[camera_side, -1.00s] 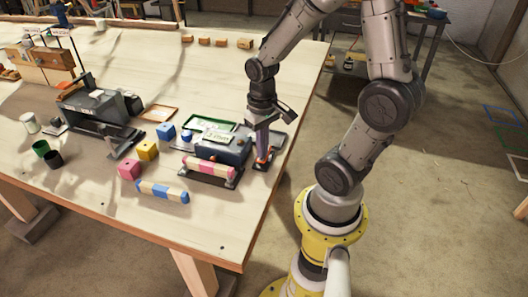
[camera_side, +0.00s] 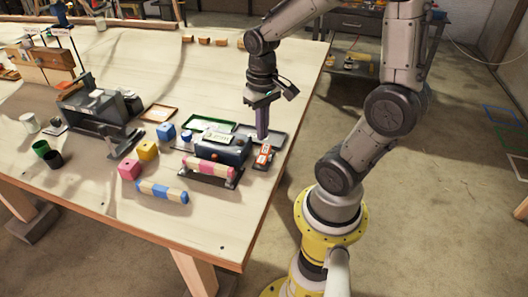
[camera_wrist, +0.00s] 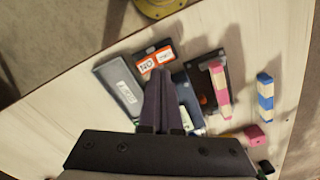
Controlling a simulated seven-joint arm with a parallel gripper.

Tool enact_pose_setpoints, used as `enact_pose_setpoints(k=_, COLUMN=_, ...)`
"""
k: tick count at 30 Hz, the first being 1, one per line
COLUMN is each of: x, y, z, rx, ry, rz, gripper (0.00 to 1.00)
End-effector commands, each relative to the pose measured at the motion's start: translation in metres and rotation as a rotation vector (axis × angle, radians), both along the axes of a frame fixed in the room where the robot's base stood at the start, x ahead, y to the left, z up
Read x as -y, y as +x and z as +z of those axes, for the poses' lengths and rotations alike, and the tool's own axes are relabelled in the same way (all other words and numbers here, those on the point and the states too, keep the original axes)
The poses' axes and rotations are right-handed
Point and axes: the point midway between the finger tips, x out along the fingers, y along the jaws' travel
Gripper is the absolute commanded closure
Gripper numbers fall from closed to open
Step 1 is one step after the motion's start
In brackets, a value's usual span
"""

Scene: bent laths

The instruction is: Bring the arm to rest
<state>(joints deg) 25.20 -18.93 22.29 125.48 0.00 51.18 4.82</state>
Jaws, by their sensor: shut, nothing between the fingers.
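My gripper (camera_side: 262,135) is shut and empty. It points down above the table's right part, near a dark tray and an orange-and-white labelled piece (camera_side: 263,154). In the wrist view its fingers (camera_wrist: 163,75) are together, and the orange piece, with "NO" on it, also shows there (camera_wrist: 155,62), just beyond the tips. A pink-and-cream striped lath (camera_side: 208,167) rests on a dark stand beside a dark box-like device (camera_side: 222,148). A blue-and-cream striped lath (camera_side: 163,192) lies on the bare table.
Pink (camera_side: 130,169), yellow (camera_side: 148,150) and blue (camera_side: 165,131) blocks stand left of the device. Several small wooden blocks line the back. The table's front is largely clear.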

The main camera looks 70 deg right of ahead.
Motion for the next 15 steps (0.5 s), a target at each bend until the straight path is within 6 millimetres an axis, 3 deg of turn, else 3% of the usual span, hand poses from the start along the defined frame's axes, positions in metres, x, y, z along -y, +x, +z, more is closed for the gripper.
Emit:
enact_pose_setpoints(k=6, x=0.0001, y=0.0002, z=0.0107, rx=0.001, ry=-0.001, rz=0.0, gripper=1.0)
enact_pose_setpoints(k=15, x=0.0, y=0.0, z=0.0113, rx=0.001, ry=-0.001, rz=0.0, gripper=1.0)
